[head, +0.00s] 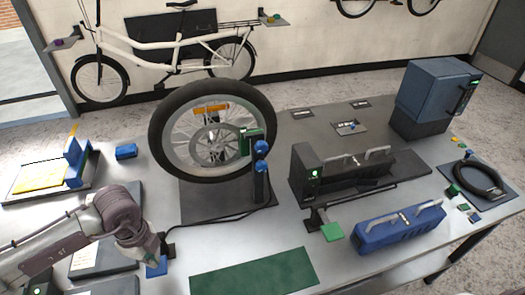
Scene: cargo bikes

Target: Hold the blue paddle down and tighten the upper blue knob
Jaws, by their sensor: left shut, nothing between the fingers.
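The blue paddle (156,268) is a small blue plate at the front left of the table, partly covered by my left gripper. My left gripper (161,252) is shut and empty, right at the paddle's back edge; I cannot tell whether it touches the paddle. The upper blue knob (261,146) sits on a dark post beside the wheel, above a lower blue knob (260,167). No gripper is near the knobs. My right gripper is not in view.
A spoked wheel (158,142) stands on a dark base behind the post. A green mat (254,273) lies at the front. A green paddle (333,231), a black housing (310,172) and a blue case (400,229) stand to the right. A cable crosses the table near the post.

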